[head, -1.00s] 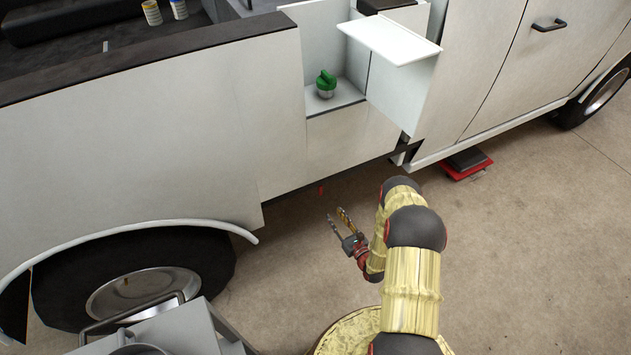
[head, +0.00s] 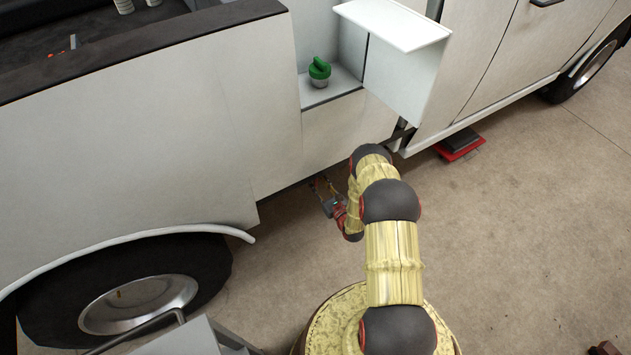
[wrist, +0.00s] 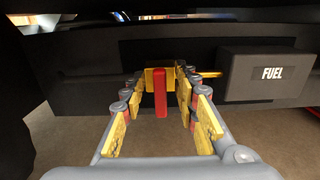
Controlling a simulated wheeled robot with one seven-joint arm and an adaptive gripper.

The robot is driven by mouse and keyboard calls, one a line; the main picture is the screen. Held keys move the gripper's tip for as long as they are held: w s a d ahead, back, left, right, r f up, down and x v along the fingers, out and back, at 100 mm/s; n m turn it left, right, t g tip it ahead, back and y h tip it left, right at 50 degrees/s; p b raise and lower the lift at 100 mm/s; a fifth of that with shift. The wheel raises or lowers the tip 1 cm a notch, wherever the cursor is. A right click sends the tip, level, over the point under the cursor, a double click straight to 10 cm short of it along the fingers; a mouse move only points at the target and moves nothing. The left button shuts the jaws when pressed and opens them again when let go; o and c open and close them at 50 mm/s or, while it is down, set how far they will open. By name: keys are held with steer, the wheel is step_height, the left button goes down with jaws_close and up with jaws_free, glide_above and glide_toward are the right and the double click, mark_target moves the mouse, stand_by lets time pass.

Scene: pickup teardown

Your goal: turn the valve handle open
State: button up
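The red valve handle (wrist: 160,95) hangs upright in the middle of the wrist view, in front of a yellow fitting (wrist: 149,77). My gripper (wrist: 161,100) is open, with one yellow-padded finger on each side of the handle. Gaps show between the handle and both fingers, and I see no contact. How far the fingertips reach past the handle is hard to tell. In the head view my gripper (head: 322,188) is at the lower edge of the white truck side, partly in its shadow, and the handle cannot be made out there.
A dark beam (wrist: 80,65) runs behind. The truck's side panel (head: 270,150) is above my gripper. An open side compartment holds a green-topped object (head: 319,72).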

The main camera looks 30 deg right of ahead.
steer(key=shift+w, duration=0.45)
steer(key=shift+c, duration=0.2)
steer(key=c, duration=0.7)
jaws_close()
